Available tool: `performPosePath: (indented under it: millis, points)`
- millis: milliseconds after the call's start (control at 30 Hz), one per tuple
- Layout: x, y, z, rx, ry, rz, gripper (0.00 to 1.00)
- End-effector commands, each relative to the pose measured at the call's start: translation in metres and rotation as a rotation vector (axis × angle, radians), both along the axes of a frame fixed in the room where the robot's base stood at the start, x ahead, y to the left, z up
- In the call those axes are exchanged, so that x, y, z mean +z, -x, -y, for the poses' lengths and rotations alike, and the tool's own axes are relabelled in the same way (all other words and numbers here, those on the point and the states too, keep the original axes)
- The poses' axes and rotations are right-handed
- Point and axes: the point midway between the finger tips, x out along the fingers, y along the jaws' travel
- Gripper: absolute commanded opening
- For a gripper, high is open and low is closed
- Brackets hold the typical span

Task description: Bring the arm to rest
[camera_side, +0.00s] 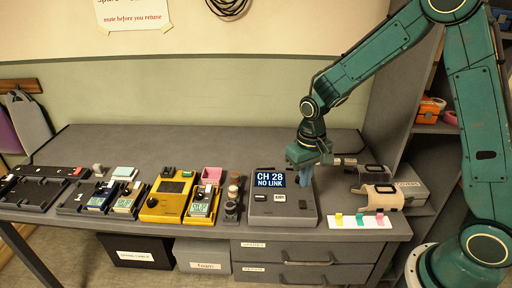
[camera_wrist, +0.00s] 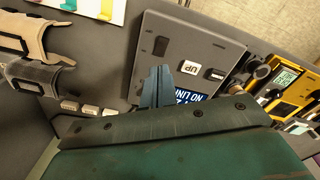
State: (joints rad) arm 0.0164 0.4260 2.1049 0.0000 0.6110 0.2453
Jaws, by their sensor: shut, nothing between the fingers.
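My gripper (camera_side: 304,172) hangs at the end of my green arm, pointing down in front of the right part of a grey console on the bench. In the wrist view my gripper's fingers (camera_wrist: 155,82) are together and empty, over the edge of the same console (camera_wrist: 185,30). One button there reads "UP" (camera_wrist: 191,67). The fingers partly cover the screen (camera_wrist: 190,96). I cannot tell whether the fingertips touch the console.
Left of the console stand a yellow device (camera_side: 166,203), smaller handheld units and a dark tray (camera_side: 30,194). The rear of the bench is clear.

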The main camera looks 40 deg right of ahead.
Motion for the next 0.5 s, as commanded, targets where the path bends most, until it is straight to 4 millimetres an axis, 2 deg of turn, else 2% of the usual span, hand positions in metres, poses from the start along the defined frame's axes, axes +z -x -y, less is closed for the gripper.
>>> performPosePath:
  millis: [200, 500]
  points:
    - [0.0077, 0.0001, 0.0, 0.0, 0.0, 0.0, 0.0]
    - [0.0081, 0.0002, -0.0001, 0.0, 0.0, 0.0, 0.0]
